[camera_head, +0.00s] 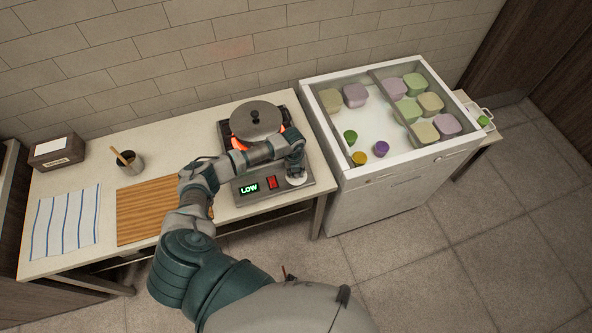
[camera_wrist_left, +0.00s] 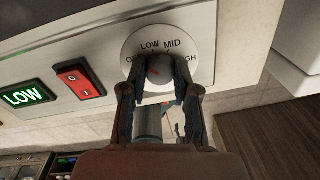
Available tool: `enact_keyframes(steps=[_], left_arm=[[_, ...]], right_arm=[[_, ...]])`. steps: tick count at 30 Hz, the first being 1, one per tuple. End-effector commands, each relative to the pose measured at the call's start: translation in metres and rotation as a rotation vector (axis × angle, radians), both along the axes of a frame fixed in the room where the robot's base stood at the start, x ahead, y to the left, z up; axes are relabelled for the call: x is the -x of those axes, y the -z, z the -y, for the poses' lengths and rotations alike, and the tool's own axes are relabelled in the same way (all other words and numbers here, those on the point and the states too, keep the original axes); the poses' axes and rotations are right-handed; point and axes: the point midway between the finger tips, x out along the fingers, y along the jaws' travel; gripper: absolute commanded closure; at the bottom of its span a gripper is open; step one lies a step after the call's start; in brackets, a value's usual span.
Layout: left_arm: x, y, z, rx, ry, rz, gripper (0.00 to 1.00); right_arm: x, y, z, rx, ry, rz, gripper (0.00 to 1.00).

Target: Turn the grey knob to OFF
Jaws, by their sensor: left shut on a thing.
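The grey knob (camera_wrist_left: 158,72) is on the front panel of the cooker, in the middle of a white dial plate (camera_wrist_left: 137,42) marked LOW, MID and partly hidden words at both sides. My left gripper (camera_wrist_left: 158,80) is shut on the knob, one finger on each side. In the head view my left gripper (camera_head: 296,170) is at the panel's right end, and it hides the knob there. A green display (camera_head: 249,188) reads LOW; it also shows in the wrist view (camera_wrist_left: 27,95). My right gripper is not in view.
A lidded pot (camera_head: 256,121) stands on the cooker over a glowing orange burner. A red switch (camera_head: 272,182) is beside the display. A white cabinet with coloured tubs (camera_head: 345,188) is close on the right. A wooden board (camera_head: 146,207) lies left.

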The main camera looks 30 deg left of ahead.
Motion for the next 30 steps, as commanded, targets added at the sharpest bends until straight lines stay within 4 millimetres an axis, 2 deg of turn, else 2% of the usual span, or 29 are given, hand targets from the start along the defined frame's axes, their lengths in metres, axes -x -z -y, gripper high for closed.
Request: enact_keyframes(steps=[12, 30], left_arm=[[-0.003, -0.004, -0.002, -0.001, -0.268, 0.009, 1.0], [-0.003, -0.003, -0.002, 0.0, -0.341, 0.01, 1.0]], right_arm=[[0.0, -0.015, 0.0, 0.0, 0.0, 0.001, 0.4], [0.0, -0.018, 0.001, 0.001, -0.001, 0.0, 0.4]])
